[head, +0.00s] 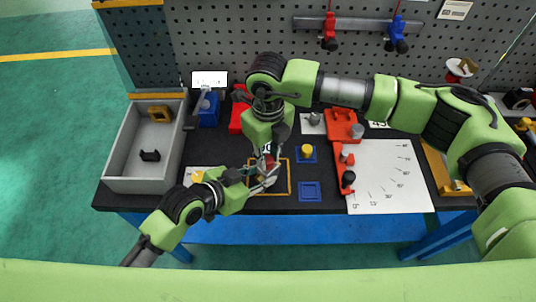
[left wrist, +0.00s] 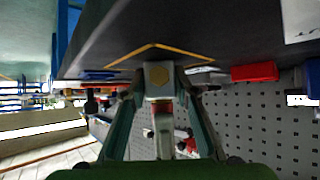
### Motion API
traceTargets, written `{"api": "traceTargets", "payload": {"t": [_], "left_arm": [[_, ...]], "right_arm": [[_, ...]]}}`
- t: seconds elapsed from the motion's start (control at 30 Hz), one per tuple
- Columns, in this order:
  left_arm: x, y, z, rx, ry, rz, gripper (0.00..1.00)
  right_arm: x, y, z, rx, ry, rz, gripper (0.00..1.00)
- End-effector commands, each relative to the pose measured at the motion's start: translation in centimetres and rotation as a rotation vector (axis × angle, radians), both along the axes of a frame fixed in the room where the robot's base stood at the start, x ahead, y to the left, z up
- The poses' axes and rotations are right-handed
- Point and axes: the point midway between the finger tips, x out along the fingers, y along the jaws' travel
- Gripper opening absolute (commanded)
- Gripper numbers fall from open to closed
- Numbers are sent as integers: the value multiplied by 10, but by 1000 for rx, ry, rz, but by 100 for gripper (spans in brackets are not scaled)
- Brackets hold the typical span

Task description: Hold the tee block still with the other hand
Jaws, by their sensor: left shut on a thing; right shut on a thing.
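My left gripper (head: 264,182) reaches in from the lower left and is shut on the tee block, low over the orange-outlined square (head: 289,184). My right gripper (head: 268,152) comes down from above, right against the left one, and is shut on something. A small red part (head: 269,162) shows between the two grippers. The fingers hide most of what they hold, so the right one's exact contact cannot be told.
A grey bin (head: 145,185) with a tan part and a black part stands at the left. A yellow knob (head: 307,150) on a blue base, an empty blue square (head: 310,191), a red rack (head: 339,160) and a white sheet (head: 395,180) lie to the right. A pegboard (head: 230,50) closes the back.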

Motion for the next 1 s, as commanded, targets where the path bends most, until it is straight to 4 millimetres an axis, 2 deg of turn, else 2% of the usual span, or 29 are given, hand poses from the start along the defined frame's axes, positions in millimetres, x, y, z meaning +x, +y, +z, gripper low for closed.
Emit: {"api": "traceTargets", "payload": {"t": [0.3,0.6,0.63,0.7,0.97,1.0], "left_arm": [[0,-1,0,-1,0,-1,0],[0,-1,0,-1,0,-1,0],[0,-1,0,-1,0,-1,0],[0,-1,0,-1,0,-1,0],[0,-1,0,-2,0,0,0],[0,-1,0,-2,0,0,0]], "right_arm": [[-1,1,-1,1,2,-367,0],[-1,1,-1,1,2,-417,0],[-1,1,-1,1,2,-417,24],[-1,1,-1,1,2,-416,41],[0,0,-1,0,0,-415,41],[0,0,-1,0,0,-416,35]]}}
